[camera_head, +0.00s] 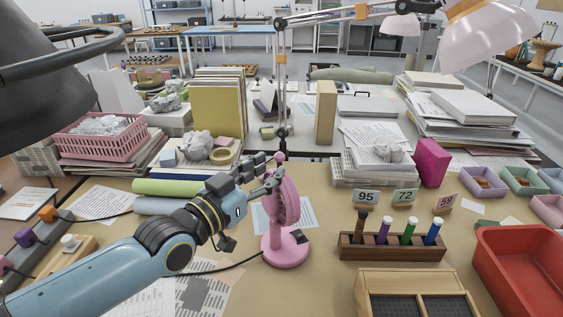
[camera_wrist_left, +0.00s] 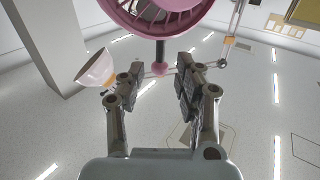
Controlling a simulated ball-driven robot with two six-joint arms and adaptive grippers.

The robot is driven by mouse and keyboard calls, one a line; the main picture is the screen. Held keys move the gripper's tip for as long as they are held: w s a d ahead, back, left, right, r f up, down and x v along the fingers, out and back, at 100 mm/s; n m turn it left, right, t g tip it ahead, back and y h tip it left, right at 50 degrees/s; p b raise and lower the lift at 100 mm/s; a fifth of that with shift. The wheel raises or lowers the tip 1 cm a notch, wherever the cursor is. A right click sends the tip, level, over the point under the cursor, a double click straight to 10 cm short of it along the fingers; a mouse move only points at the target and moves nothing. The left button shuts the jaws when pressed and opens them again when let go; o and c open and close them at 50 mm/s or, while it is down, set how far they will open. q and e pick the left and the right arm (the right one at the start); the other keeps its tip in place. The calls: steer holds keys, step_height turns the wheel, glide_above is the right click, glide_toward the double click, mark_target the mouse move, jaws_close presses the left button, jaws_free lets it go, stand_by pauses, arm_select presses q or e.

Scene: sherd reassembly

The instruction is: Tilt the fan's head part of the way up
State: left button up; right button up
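The pink fan stands on the bench on a round base (camera_head: 286,250). Its head (camera_head: 286,201) looks about upright and shows nearly edge-on. In the left wrist view the fan's head (camera_wrist_left: 160,12) fills the top edge. A dark rod with a pink ball knob (camera_wrist_left: 160,69) extends from it; the knob (camera_head: 280,156) also shows above the head in the head view. My left gripper (camera_head: 268,168) is at the upper left of the fan. In the wrist view its fingers (camera_wrist_left: 160,78) are apart, one either side of the knob, with gaps visible. My right gripper is out of view.
A wooden block with several coloured markers (camera_head: 391,246) stands right of the fan, with number cards (camera_head: 405,197) behind it. A red tray (camera_head: 525,270) is at the far right. A dark cord (camera_head: 225,267) runs left from the fan's base.

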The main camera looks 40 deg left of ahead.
mark_target(278, 163)
arm_select(q)
steer(key=w+b, duration=0.1)
steer(key=w, duration=0.3)
steer(key=shift+w+d, duration=0.1)
steer(key=shift+w, duration=0.15)
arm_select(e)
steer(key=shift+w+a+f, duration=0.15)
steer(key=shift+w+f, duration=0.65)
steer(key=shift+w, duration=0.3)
arm_select(q)
steer(key=shift+c, duration=0.5)
jaws_close()
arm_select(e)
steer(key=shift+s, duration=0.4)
arm_select(q)
steer(key=shift+f, duration=0.1)
